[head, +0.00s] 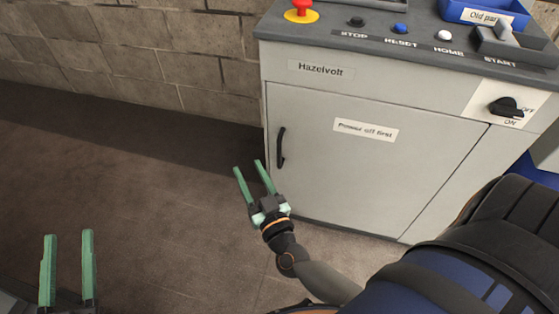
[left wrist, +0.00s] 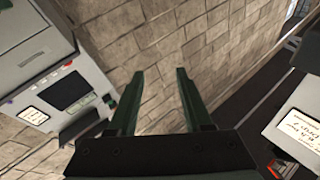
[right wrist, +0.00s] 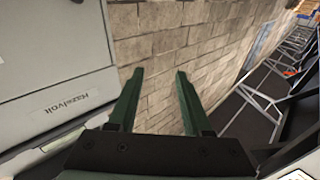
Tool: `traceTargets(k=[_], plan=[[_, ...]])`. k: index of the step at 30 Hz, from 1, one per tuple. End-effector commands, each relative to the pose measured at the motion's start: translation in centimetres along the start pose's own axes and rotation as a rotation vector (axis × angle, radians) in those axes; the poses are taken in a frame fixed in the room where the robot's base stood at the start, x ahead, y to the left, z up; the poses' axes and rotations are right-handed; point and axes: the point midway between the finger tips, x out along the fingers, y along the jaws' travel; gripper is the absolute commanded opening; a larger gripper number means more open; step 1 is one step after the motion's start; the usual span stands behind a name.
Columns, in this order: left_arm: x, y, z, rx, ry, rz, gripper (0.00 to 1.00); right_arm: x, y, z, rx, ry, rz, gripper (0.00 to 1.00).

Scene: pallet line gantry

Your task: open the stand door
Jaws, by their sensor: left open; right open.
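The stand is a grey cabinet labelled "Hazelvolt" with a flat door (head: 370,165) on its front. The door looks shut and has a dark vertical handle (head: 281,148) near its left edge and a "Power off first" label (head: 365,131). My right gripper (head: 248,170) is open and empty, just left of the handle and a little below it, apart from it. In the right wrist view its fingers (right wrist: 155,95) point toward the brick wall, with the cabinet front at left. My left gripper (head: 68,236) is open and empty at the lower left, far from the door.
The cabinet top carries a red stop knob (head: 301,10), several labelled buttons and a blue "Old parts" bin (head: 485,12). A black rotary switch (head: 506,106) sits at the front's upper right, pointer near OFF/ON marks. A brick wall (head: 130,50) stands behind. The floor at left is clear.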

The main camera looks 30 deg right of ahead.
Motion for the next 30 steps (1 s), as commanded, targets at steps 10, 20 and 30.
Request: traceTargets(k=[10,20,30], plan=[[-3.5,2.2,-5.5,0.112,0.475,0.041,0.50,1.1,6.8,9.7,-0.056,-0.053,0.458,0.50],[-4.6,2.8,-6.0,0.115,0.551,0.053,0.50,2.4,8.7,11.4,-0.076,-0.103,0.533,0.50],[-5.5,4.1,-1.4,0.095,0.529,0.070,0.50,8.3,12.2,12.2,-0.074,-0.100,0.530,0.50]])
